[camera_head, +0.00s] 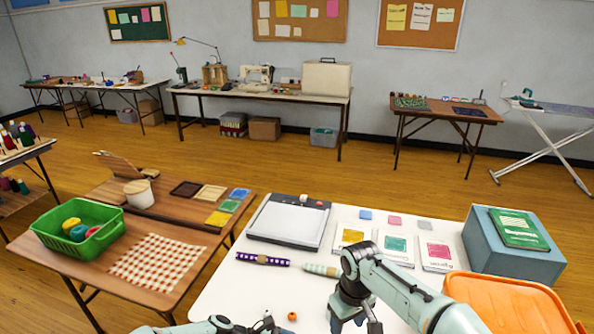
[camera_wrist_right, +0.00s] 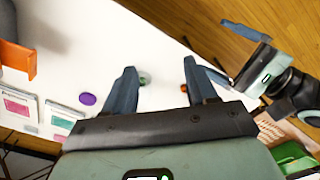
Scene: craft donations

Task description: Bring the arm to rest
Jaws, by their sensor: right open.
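My right arm (camera_head: 405,290) reaches in from the lower right of the head view, bent over the white table. Its gripper is mostly cut off by the bottom edge there. In the right wrist view my right gripper (camera_wrist_right: 160,75) has its two dark fingers spread apart, with nothing held between them. The white table shows beyond the fingers. My left arm (camera_head: 215,325) shows only in part at the bottom of the head view. My left gripper (camera_wrist_right: 216,50) shows at the right of the right wrist view, its fingers apart and empty.
The white table (camera_head: 222,300) holds a paper trimmer (camera_head: 290,222), a purple dotted roll (camera_head: 262,259), a pale striped roll (camera_head: 321,270), swatch cards (camera_head: 395,246), a blue-grey box (camera_head: 512,259) and an orange bin (camera_head: 520,305). A small orange piece (camera_head: 291,316) lies near the arms.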

